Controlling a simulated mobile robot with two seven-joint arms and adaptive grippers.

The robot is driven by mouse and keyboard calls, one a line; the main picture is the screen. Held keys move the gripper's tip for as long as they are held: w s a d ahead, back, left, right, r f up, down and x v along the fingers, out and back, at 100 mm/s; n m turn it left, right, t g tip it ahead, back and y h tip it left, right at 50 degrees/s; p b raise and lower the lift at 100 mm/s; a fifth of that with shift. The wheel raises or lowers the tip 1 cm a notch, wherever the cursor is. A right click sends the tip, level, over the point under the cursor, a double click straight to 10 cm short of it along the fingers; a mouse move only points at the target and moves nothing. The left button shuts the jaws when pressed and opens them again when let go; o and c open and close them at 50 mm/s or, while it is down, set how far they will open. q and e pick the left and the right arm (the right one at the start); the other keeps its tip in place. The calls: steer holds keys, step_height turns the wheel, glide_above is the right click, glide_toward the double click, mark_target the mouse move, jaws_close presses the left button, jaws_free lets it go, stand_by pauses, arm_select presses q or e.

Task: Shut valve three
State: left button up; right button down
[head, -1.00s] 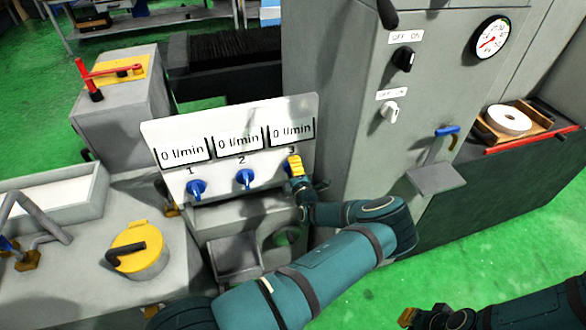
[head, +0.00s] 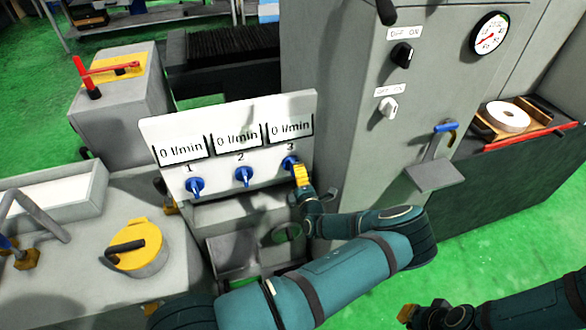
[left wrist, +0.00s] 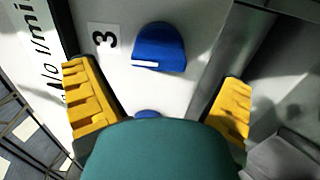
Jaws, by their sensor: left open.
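Valve three is a blue knob (head: 290,162) under the number 3 on the white panel (head: 215,165); its display reads 0 l/min. In the left wrist view the knob (left wrist: 160,48) shows a white mark and stands clear of both fingers. My left gripper (left wrist: 157,72) is open, with one yellow finger on each side of the view and the knob apart from them. In the head view my left gripper (head: 301,174) is just below and right of the knob. My right gripper (head: 406,314) is low at the right, its jaw opening unclear.
Blue valves one (head: 195,187) and two (head: 243,176) are left on the same panel, both displays at 0 l/min. A grey cabinet (head: 345,120) with switches and a gauge (head: 490,33) stands close at the right. A yellow-capped part (head: 140,262) is at the lower left.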

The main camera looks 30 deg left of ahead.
arm_select(q)
steer(key=v, duration=0.6)
steer(key=shift+s+d, duration=0.2)
